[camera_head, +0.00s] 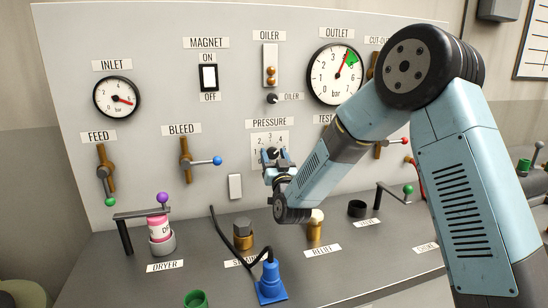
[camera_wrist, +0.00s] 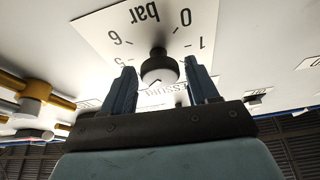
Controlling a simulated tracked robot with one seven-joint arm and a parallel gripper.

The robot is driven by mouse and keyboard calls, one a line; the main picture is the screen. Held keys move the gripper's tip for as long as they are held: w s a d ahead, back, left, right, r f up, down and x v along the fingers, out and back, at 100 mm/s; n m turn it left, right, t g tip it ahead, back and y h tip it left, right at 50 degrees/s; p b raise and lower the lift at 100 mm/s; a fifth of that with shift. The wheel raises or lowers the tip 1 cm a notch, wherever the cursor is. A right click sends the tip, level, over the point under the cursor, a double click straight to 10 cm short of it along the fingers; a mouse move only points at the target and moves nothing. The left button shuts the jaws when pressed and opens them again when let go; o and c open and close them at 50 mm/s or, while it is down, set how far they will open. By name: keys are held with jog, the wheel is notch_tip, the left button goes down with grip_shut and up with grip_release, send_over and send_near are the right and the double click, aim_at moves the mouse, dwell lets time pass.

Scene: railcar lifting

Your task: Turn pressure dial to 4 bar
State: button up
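The pressure dial is a dark round knob (camera_wrist: 160,68) on a white scale plate (camera_wrist: 105,32). The plate also shows in the head view (camera_head: 257,138), under the PRESSURE label (camera_head: 269,124). The wrist view shows the plate upside down, with 0, 1, 5, 6 and "bar" readable. My gripper (camera_wrist: 163,66) is open in front of the panel. Its two fingers stand one on each side of the knob, with a visible gap on both sides. The knob's pointer setting cannot be read clearly. In the head view my gripper (camera_head: 276,160) partly hides the knob and lower plate.
The outlet gauge (camera_head: 335,75) has its red needle near the green zone. Left are the inlet gauge (camera_head: 117,97), feed lever (camera_head: 106,170) and bleed lever (camera_head: 190,161). Below, the bench holds a blue plug (camera_head: 270,281) with black cable, a brass fitting (camera_head: 243,235) and a pink container (camera_head: 159,226).

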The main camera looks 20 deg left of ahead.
jog(key=c, duration=0.8)
jog(key=shift+n+y, duration=0.4)
jog(key=shift+n, duration=0.4)
jog(key=o, duration=1)
jog(key=v, duration=1.3)
jog(key=shift+s+d+f, duration=0.1)
jog(key=shift+s+d, duration=0.2)
